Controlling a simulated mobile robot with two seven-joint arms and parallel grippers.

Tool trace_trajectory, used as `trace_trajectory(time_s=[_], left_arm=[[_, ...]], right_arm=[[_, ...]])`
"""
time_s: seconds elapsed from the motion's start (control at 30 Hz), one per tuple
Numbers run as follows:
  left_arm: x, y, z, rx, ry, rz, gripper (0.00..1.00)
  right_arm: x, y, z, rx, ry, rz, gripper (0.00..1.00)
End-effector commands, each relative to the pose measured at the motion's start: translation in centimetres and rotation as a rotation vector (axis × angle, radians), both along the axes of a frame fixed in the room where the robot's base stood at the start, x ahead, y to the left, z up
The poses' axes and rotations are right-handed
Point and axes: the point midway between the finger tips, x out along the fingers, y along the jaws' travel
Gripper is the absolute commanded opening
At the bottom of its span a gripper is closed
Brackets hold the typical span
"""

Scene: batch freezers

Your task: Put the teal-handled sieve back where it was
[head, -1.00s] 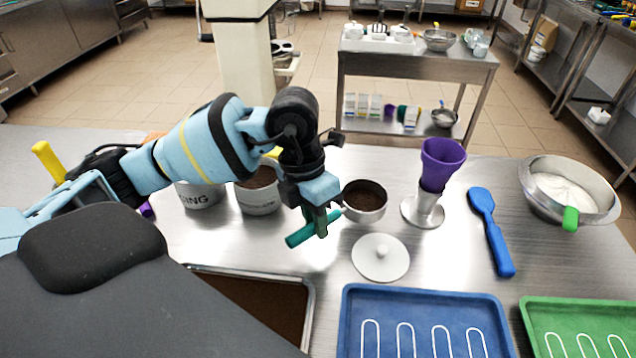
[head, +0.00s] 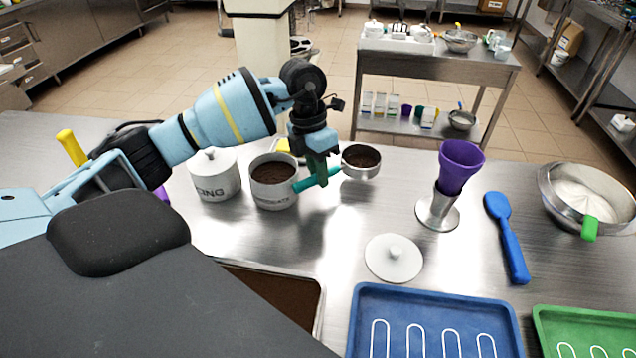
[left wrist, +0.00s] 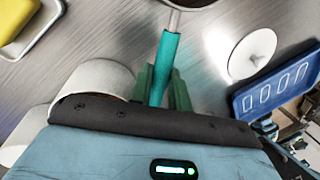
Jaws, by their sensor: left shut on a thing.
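The teal-handled sieve (head: 361,164) is a round metal cup with brown powder in it. My left gripper (head: 317,178) is shut on its teal handle, which also shows between the fingers in the left wrist view (left wrist: 163,68). The cup points right, away from an open white canister (head: 274,190) of brown powder. The handle's left end is close beside or in front of the canister's rim; I cannot tell if they touch. The sieve appears held above the table. The right gripper is not in view.
A lidded white canister (head: 214,176) stands left of the open one. A loose white lid (head: 392,262), a purple cup on a metal stand (head: 438,212), a blue spatula (head: 508,240) and a bowl (head: 552,196) lie to the right. A blue tray (head: 435,300) is in front.

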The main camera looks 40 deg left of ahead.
Motion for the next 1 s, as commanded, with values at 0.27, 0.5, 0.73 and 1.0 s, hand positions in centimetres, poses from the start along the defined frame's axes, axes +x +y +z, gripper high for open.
trace_trajectory(time_s=[0.27,0.5,0.73,1.0], left_arm=[[0.0,0.0,-3.4,0.0,-0.001,0.0,0.0],[0.0,0.0,-3.5,0.0,-0.001,0.0,0.0],[0.0,0.0,-3.8,0.0,0.0,0.0,0.32],[0.0,0.0,-3.8,0.0,0.0,0.0,0.4]], right_arm=[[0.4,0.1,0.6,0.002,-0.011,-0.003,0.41],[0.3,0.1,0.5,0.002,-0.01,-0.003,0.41],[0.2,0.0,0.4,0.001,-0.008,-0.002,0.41],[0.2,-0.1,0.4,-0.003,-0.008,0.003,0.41]])
